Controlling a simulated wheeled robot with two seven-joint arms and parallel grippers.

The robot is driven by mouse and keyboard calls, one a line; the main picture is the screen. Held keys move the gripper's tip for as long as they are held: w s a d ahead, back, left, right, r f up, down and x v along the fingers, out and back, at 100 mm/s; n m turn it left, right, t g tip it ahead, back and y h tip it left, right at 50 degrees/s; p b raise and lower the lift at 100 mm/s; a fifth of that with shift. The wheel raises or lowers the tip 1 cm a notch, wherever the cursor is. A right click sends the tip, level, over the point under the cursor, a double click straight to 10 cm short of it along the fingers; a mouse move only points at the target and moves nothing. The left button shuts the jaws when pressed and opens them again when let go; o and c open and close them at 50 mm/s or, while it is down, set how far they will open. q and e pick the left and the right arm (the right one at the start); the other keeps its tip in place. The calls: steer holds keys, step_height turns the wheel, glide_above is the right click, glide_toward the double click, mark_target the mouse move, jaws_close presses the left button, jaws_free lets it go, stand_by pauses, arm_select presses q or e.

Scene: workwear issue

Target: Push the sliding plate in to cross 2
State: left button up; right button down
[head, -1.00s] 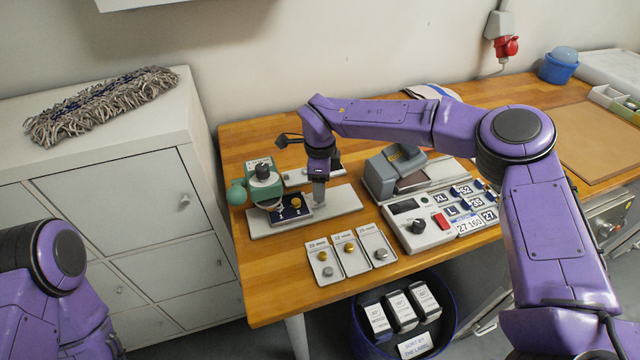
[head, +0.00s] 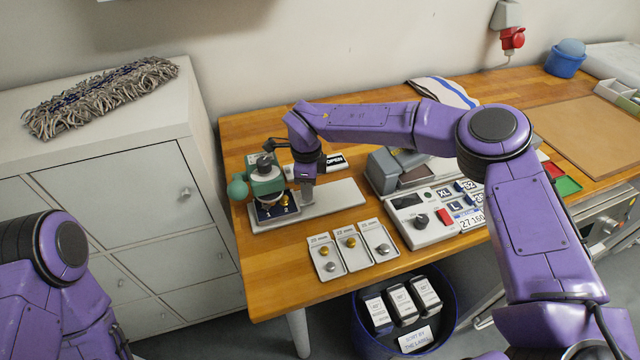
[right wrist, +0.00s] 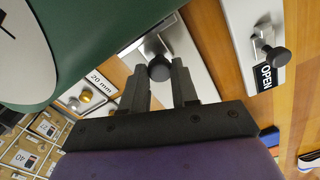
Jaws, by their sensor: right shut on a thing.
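The sliding plate (head: 265,215) is a dark blue tray with small gold pieces on it, on a long pale base (head: 335,203). Its left part lies under the head of a green press (head: 265,180). My right gripper (head: 306,198) is at the plate's right end, pointing down. In the right wrist view its fingers (right wrist: 160,80) are shut on a black knob (right wrist: 159,68) above a bare metal surface. No cross marks can be made out. My left gripper is out of view; only my left arm shows.
An OPEN sign (head: 335,161) lies behind the base; its knob (right wrist: 277,58) shows in the right wrist view. Several small trays with buttons (head: 350,252) lie in front. A grey device (head: 425,222) stands to the right. A blue bin (head: 372,338) is below the table edge.

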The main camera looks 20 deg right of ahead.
steer(key=shift+s+a+f, duration=0.1)
steer(key=shift+s+a, duration=0.05)
steer(key=shift+a, duration=0.55)
steer(key=shift+d, duration=0.1)
steer(key=c, duration=1.2)
jaws_free()
steer(key=o, duration=0.3)
steer(key=shift+a, duration=0.2)
steer(key=shift+o, duration=0.2)
steer(key=shift+a, duration=0.15)
steer(key=shift+d+r, duration=0.25)
step_height(320, 180, up, 10)
steer(key=b, duration=0.2)
steer(key=shift+w+a+b, duration=0.2)
steer(key=shift+b, duration=0.2)
